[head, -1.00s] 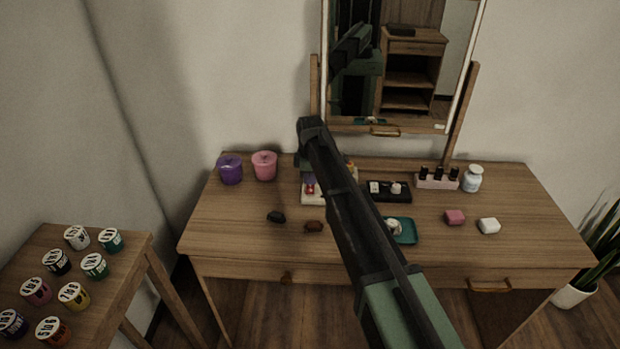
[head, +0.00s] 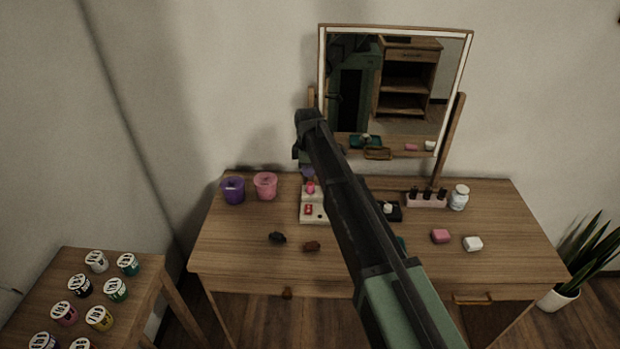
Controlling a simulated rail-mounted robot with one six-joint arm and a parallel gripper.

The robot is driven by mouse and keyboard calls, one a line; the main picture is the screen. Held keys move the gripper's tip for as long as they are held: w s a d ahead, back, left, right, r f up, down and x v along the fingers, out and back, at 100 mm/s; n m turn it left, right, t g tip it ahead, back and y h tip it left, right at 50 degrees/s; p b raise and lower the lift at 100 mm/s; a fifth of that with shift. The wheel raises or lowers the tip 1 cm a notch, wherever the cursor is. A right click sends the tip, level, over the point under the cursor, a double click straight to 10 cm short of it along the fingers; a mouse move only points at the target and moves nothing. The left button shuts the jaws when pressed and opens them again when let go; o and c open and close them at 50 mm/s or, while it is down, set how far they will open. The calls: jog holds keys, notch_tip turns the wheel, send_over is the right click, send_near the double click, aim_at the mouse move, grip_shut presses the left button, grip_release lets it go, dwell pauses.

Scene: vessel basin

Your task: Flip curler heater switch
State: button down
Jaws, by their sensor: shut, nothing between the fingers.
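The curler heater (head: 315,215) is a pale box on the dressing table, left of the middle. A small red switch (head: 308,210) shows on its front left part. A pink curler (head: 310,188) and a purple one (head: 308,173) show at its back. My arm crosses in front and covers the heater's right side. My gripper (head: 301,156) is at the far end of the arm, just above and behind the heater. It is shut and empty, largely hidden behind the arm. I cannot tell which way the switch is set.
A purple bucket (head: 233,190) and a pink bucket (head: 265,186) stand left of the heater. A mirror (head: 345,85) rises behind. A dark tray (head: 394,212) is to the right, partly covered by my arm.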

aim_at(309, 209)
jog(key=shift+w, duration=0.15)
notch_tip(309, 209, down, 14)
jog(key=b, duration=1.4)
jog(key=shift+f, duration=0.1)
jog(key=shift+w+f, duration=0.1)
jog(key=shift+f, duration=0.05)
jog(key=shift+s+r, duration=0.3)
jog(key=shift+s, duration=0.5)
